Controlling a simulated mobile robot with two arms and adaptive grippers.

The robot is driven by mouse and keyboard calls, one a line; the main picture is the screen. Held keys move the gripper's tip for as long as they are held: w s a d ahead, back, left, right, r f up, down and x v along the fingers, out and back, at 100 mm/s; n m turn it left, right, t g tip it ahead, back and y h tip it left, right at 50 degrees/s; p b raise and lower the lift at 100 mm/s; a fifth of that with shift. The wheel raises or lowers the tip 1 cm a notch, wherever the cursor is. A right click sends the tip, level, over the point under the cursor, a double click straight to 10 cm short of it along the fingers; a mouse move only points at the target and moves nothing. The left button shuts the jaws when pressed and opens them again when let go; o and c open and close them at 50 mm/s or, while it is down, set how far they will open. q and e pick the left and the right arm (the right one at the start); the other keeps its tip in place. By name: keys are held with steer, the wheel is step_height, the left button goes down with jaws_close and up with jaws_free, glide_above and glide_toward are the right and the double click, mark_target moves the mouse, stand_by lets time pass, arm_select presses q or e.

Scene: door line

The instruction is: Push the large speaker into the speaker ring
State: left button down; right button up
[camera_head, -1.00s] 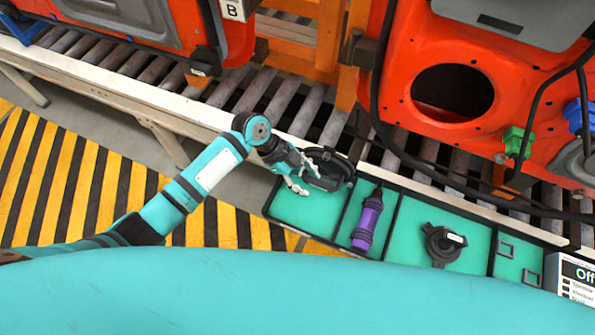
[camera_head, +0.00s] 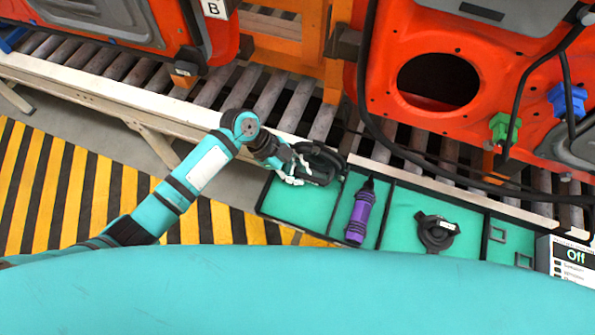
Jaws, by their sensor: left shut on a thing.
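The large speaker (camera_head: 321,165), a black round part, is at the upper end of the left compartment of the green tray (camera_head: 300,210). My left gripper (camera_head: 300,168) comes from the left and is shut on the near left edge of the speaker. The pale fingers hide part of that edge. I cannot tell whether the speaker is lifted off the tray. A round opening (camera_head: 438,80) in the red door (camera_head: 400,30) is up and right of the gripper, well apart from it; a separate ring around it is not clear. My right gripper is not in view.
A purple tool (camera_head: 360,214) and a black part with a white label (camera_head: 437,232) lie in other tray compartments. A black cable (camera_head: 366,90) hangs by the door's left edge. Green (camera_head: 503,127) and blue (camera_head: 567,100) clips are on the door. The roller conveyor (camera_head: 260,95) runs behind the tray.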

arm_select(q)
steer(key=shift+r, duration=0.25)
